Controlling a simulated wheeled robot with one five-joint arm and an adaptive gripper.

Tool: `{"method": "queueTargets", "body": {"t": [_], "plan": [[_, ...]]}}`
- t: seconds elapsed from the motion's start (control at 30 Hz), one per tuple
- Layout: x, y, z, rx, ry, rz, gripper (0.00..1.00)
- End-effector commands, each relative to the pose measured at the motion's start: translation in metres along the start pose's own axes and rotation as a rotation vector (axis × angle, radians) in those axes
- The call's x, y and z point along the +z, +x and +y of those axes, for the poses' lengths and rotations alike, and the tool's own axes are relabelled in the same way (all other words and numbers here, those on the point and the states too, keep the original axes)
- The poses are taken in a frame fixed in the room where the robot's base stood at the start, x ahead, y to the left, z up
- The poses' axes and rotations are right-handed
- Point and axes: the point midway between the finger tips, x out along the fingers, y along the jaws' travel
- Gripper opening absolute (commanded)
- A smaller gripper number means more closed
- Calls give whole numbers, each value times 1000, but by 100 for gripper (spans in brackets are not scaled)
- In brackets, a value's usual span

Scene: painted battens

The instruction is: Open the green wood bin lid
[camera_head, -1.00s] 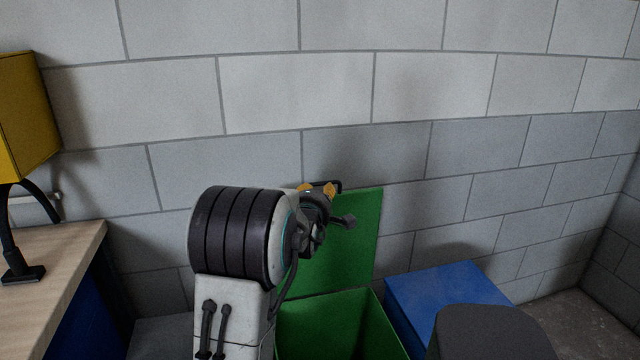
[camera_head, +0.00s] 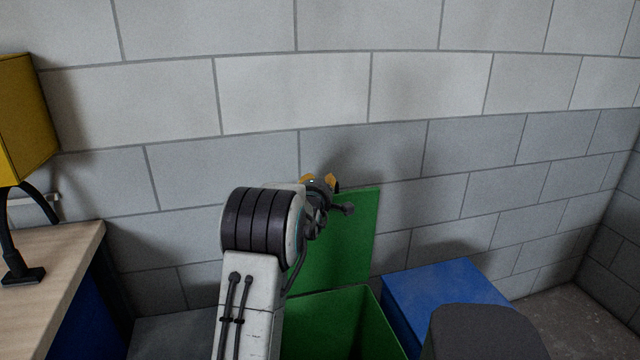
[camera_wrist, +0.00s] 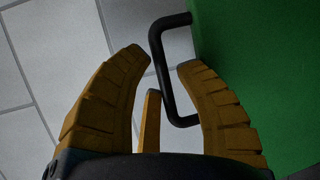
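The green wood bin (camera_head: 365,318) stands against the wall with its lid (camera_head: 350,235) raised upright behind the opening. The lid also fills the right of the wrist view (camera_wrist: 270,60). Its black handle (camera_wrist: 157,50) sticks out from the lid's edge in the wrist view. My gripper (camera_head: 320,183) is at the lid's top left edge, partly hidden behind my arm. In the wrist view its yellow fingers (camera_wrist: 165,63) are spread apart. The handle bar shows between them, with gaps on both sides, and I see no grip on it.
A blue box (camera_head: 445,288) stands right of the green bin. A wooden-topped bench (camera_head: 60,265) with a yellow lamp (camera_head: 25,115) is at the left. The grey block wall (camera_head: 300,90) is close behind the lid. Floor shows at the far right.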

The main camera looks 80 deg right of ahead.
Motion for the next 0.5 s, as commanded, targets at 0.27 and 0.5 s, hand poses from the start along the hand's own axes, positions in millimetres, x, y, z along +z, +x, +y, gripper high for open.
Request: {"method": "queueTargets", "body": {"t": [0.27,0.5], "plan": [[0,0,0,0,0,0,28],[0,0,0,0,0,0,7]]}}
